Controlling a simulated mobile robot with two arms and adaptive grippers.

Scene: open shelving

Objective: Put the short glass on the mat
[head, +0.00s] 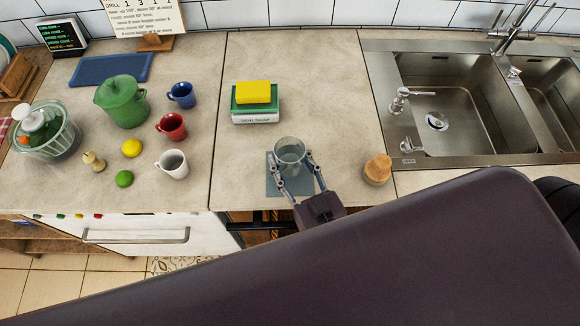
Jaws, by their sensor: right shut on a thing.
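The short glass (290,151) is clear and sits at the front of the counter, over the blue-grey mat (274,184). The mat lies flat near the counter's front edge, and the glass and gripper cover part of it. My right gripper (296,177) reaches in from the front, its two fingers shut on the glass from either side. The glass looks upright. I cannot tell whether its base touches the mat. My left gripper is not in view.
A wooden-topped jar (377,169) stands right of the glass. A yellow sponge (253,92) sits on a green-and-white box (256,110) behind. Mugs, a green pot (122,101), a lemon and a lime stand left. A sink (450,105) is at right.

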